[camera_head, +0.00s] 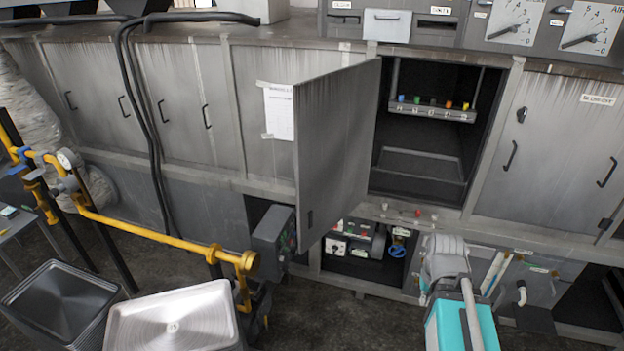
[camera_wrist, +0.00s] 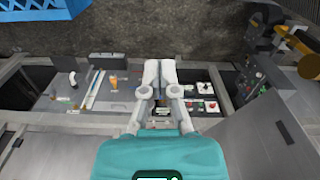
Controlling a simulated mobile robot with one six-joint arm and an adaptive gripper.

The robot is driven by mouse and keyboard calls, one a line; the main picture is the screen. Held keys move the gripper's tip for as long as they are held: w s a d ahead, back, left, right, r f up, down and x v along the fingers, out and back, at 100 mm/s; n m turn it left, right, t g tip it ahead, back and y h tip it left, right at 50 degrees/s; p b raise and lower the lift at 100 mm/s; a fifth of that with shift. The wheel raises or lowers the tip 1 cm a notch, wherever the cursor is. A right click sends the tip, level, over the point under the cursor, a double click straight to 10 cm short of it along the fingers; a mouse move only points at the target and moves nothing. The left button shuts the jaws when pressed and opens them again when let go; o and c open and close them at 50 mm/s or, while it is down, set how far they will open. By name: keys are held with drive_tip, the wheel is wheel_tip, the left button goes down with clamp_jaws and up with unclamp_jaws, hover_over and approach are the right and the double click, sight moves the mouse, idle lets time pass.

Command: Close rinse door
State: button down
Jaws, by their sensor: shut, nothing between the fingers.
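In the wrist view, the door (camera_wrist: 295,135) is at the right edge. My gripper (camera_wrist: 158,68) is shut and empty in the middle of the wrist view, to the left of the door and apart from it. My teal and grey arm end shows at the lower right of the head view, right of the door.
A grey control box (camera_head: 274,235) and a yellow pipe (camera_head: 165,235) stand below and left of the door. Metal pans (camera_head: 172,318) are at the lower left. A row of small coloured knobs (camera_head: 433,105) hangs inside the compartment. A blue crate (camera_wrist: 40,15) shows in the wrist view.

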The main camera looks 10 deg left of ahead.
drive_tip(key=shift+d, duration=0.3)
